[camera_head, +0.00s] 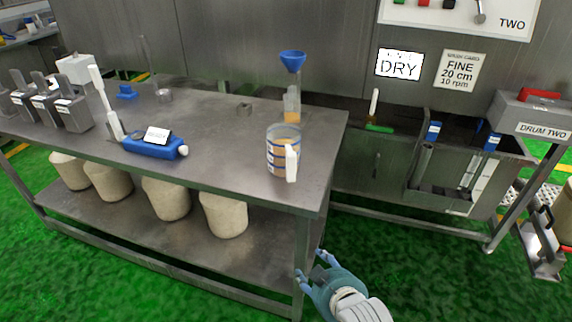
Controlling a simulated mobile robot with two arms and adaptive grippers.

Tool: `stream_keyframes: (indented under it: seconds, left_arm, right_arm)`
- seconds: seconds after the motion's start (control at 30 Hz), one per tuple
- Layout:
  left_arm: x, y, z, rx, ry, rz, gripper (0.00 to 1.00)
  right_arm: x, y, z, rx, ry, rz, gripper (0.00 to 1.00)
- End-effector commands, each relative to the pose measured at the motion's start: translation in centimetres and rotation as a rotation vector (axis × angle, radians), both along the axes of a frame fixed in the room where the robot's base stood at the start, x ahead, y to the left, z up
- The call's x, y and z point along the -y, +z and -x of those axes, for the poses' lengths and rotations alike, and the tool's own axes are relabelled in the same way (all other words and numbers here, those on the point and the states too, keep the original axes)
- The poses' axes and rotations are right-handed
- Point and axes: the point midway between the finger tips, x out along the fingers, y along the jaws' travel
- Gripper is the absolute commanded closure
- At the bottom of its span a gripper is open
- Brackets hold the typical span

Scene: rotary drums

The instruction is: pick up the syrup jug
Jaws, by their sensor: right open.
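The jug (275,152), a clear vessel with amber contents, blue markings and a pale handle, stands upright near the right front corner of the steel table (215,150). Its handle faces the front right. My right gripper (310,264) is open and empty at the bottom of the view, below and in front of the jug, close to the table's front right leg. It is well apart from the jug. My left gripper is not in view.
A blue funnel (292,62) stands over an amber-filled container behind the jug. A blue device (152,147) lies to the left. A sink unit (380,165) is at the right.

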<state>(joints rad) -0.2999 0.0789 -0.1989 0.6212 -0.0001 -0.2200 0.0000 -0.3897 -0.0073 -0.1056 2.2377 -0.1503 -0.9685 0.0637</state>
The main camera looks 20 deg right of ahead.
Motion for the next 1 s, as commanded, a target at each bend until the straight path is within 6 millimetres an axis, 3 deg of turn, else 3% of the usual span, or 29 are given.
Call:
stream_keyframes:
  seconds: [0.03, 0.1, 0.2, 0.3, 0.4, 0.73, 1.0]
  left_arm:
    - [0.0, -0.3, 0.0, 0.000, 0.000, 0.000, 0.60]
    - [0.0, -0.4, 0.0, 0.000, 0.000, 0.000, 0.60]
    - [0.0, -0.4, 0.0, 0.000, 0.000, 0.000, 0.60]
    - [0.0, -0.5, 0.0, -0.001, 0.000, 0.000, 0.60]
    - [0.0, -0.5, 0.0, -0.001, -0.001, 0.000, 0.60]
    - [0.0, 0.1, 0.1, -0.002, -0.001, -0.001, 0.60]
    - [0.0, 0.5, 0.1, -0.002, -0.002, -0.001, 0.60]
  right_arm:
    - [0.0, 2.6, -2.5, 0.107, -0.021, -0.010, 0.47]
    - [0.0, 6.5, -5.6, 0.255, -0.040, -0.016, 0.47]
    - [-0.1, 11.4, -8.7, 0.439, -0.057, -0.021, 0.47]
    - [-0.4, 15.3, -10.6, 0.582, -0.064, -0.026, 0.47]
    - [-0.7, 17.5, -11.5, 0.662, -0.065, -0.027, 0.47]
    - [-0.4, 18.3, -16.1, 0.690, -0.063, -0.027, 0.47]
    - [0.0, 18.2, -18.4, 0.688, -0.063, -0.024, 0.47]
